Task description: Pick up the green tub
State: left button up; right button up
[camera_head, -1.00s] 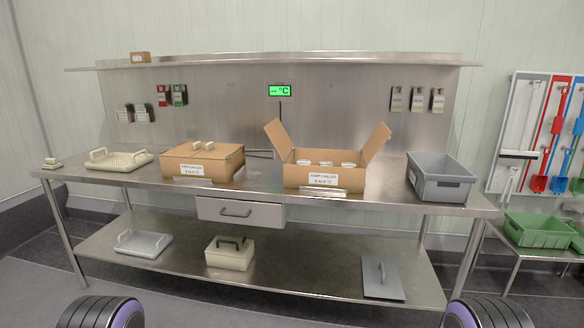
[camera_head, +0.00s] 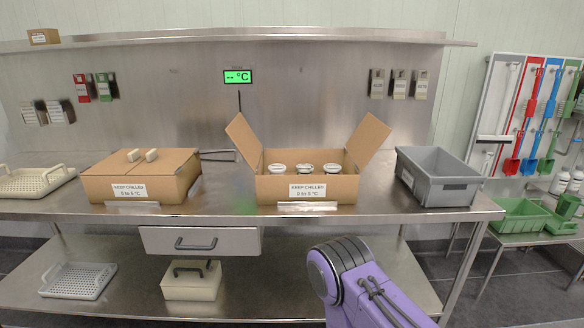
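A green tub (camera_head: 522,216) sits on a low steel side table at the right, beyond the end of the main bench. A second green item (camera_head: 566,214) stands beside it on its right. A purple arm link of mine rises at the bottom, right of the middle, in front of the lower shelf. Neither of my grippers shows in the head view, and nothing is seen touching the tub.
The steel bench (camera_head: 228,206) holds a shut carton (camera_head: 140,186), an open carton (camera_head: 308,188) with several white-lidded pots, and a grey tub (camera_head: 437,180) at its right end. A tool board (camera_head: 506,110) hangs behind the side table.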

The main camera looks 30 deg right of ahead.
aim_at(302, 169)
jog(key=z, duration=0.45)
jog(key=i, duration=0.8)
jog(key=z, duration=0.75)
